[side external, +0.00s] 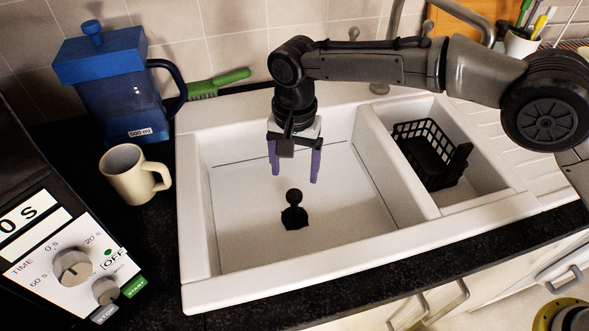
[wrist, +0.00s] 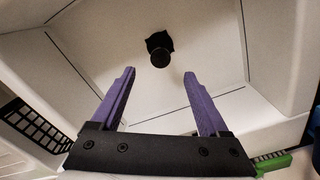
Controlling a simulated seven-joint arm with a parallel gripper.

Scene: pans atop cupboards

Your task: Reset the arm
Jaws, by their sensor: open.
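My gripper (side external: 294,168) hangs over the large basin of the white sink (side external: 195,215), its purple fingers pointing down. In the wrist view my gripper (wrist: 160,100) shows its two fingers wide apart with nothing between them. A small black object with a round knob (side external: 294,212) stands on the basin floor below the fingers, apart from them. In the wrist view the black object (wrist: 159,48) lies beyond the fingertips.
A blue press jug (side external: 110,90), a cream mug (side external: 133,174) and a green-handled brush (side external: 218,83) are left of and behind the sink. A black rack (side external: 430,150) sits in the small basin. An appliance with knobs (side external: 75,265) is at front left. A tap (side external: 385,55) rises behind.

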